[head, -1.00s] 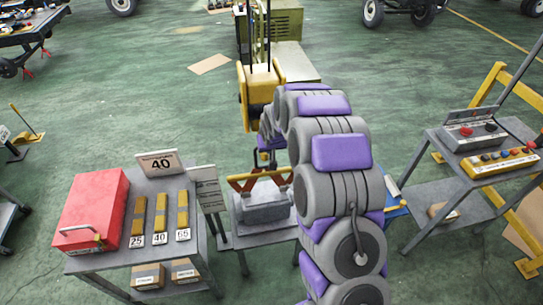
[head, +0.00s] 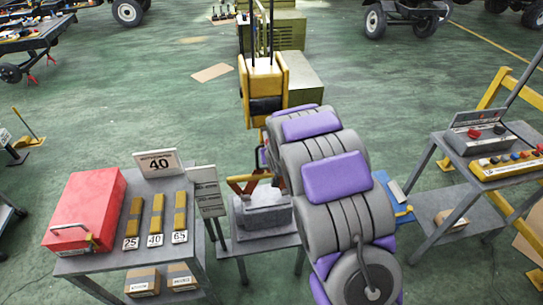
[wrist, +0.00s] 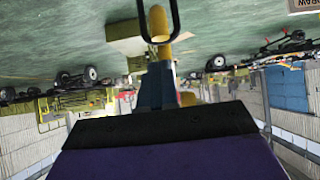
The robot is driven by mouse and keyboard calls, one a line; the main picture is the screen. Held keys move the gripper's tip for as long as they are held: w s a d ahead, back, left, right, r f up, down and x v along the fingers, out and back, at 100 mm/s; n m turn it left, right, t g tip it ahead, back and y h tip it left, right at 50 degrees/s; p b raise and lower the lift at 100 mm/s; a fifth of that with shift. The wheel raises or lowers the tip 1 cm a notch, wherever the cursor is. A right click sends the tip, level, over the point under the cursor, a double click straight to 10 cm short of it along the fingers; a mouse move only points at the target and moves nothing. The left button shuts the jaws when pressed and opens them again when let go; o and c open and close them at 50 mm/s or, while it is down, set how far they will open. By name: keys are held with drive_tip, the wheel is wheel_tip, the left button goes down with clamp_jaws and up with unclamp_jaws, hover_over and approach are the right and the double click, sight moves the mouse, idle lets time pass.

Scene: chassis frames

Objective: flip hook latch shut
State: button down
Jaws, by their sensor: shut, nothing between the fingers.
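The yellow hoist hook block (head: 263,78) hangs on dark cables left of my raised arm. Its hook below is mostly hidden by my arm in the head view, so the latch's position cannot be made out. In the wrist view my gripper's black and purple jaw (wrist: 160,125) fills the lower middle, shut and empty. Beyond it stand a rounded yellow piece (wrist: 158,22) and a dark loop (wrist: 140,22) at the top. I cannot tell whether the jaw touches either. My gripper is hidden behind my arm in the head view.
A grey block (head: 265,218) with a red-yellow sling sits on a small stand under the hoist. A cart with a red toolbox (head: 82,208) and a "40" sign (head: 158,162) stands left. A control-box table (head: 455,165) stands right. Open green floor lies behind.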

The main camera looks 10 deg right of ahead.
drive_tip(key=w+f+t+b, duration=0.6)
drive_tip(key=f+t+b, duration=0.1)
drive_tip(key=b, duration=0.3)
drive_tip(key=shift+f+t, duration=0.4)
drive_tip(key=shift+t, duration=0.1)
drive_tip(key=shift+f, duration=0.1)
idle(0.6)
